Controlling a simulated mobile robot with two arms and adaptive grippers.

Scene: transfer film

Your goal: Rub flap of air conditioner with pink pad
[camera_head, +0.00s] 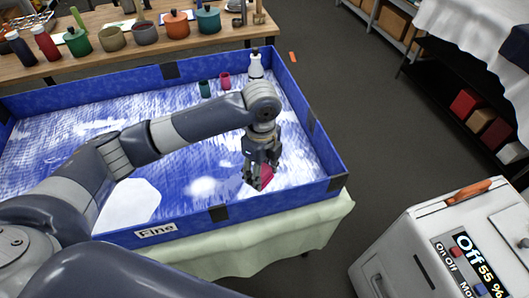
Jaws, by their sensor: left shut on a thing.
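My left gripper (258,178) reaches in from the left over the near right part of a blue-walled tray (262,206). It points down and is shut on a pink pad (266,174), which is partly hidden by the fingers. A white box-shaped appliance (395,240) stands at the lower right, cut off by the picture edge. It has a panel reading "Off 55 %" and an orange-brown strip (468,193) on its top. I cannot tell which part of it is the flap. My right gripper is not in view.
A white bottle (255,66), a dark green cup (205,89) and a crimson cup (225,80) stand at the tray's far side. A wooden table (100,64) behind holds pots and bottles. Shelves (460,95) stand at the right. Open floor (375,125) lies between tray and shelves.

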